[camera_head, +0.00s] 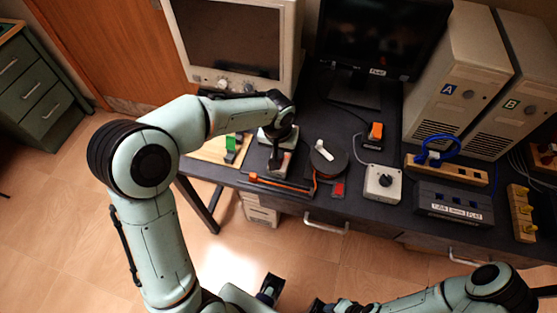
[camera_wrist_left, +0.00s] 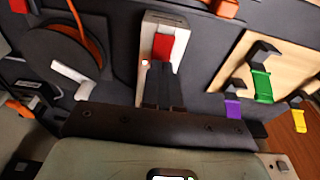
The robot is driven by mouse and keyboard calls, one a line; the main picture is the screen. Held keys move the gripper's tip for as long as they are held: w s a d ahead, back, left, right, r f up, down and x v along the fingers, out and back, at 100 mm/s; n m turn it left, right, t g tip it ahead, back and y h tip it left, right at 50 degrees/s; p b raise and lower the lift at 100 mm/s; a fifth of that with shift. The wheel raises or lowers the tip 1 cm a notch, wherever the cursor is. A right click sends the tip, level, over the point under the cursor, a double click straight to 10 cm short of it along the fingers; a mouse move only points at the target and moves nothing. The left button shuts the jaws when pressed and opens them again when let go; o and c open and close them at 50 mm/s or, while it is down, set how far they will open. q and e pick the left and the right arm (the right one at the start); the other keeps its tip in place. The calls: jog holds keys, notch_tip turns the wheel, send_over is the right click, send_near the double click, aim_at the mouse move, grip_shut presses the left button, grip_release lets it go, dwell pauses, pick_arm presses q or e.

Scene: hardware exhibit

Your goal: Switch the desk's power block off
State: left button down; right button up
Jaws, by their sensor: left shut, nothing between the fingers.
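The power block is a pale, narrow block with a red rocker switch (camera_wrist_left: 165,47) and a small lit spot beside it. In the left wrist view the block's pale body (camera_wrist_left: 151,28) lies straight ahead of my left gripper (camera_wrist_left: 162,68). The gripper's dark fingers are shut together, with nothing between them, and their tips overlap the rocker's lower end. I cannot tell whether they touch it. In the head view my left gripper (camera_head: 279,158) hangs over the block on the dark desk and hides most of it. My right arm (camera_head: 440,298) is low at the right; its fingers are unclear.
A black reel with a white handle (camera_head: 325,152) stands right of the gripper. A board with a green clip (camera_head: 232,145) lies left. A white dial box (camera_head: 383,182), an orange switch (camera_head: 375,131) and a monitor (camera_head: 365,50) are further right or behind.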

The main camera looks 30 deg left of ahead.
pick_arm(q)
jog(key=shift+f+b, duration=0.65)
jog(key=shift+f, duration=0.2)
pick_arm(e)
jog(key=shift+s+f, duration=0.2)
jog(key=shift+f, duration=0.45)
pick_arm(q)
notch_tip(320, 180, up, 7)
jog(key=p, duration=0.4)
pick_arm(e)
jog(key=r, duration=0.1)
jog(key=w+r, duration=0.1)
jog(key=r, duration=0.1)
jog(key=w+r, duration=0.1)
jog(key=shift+w+r, duration=0.1)
jog(key=shift+r, duration=0.3)
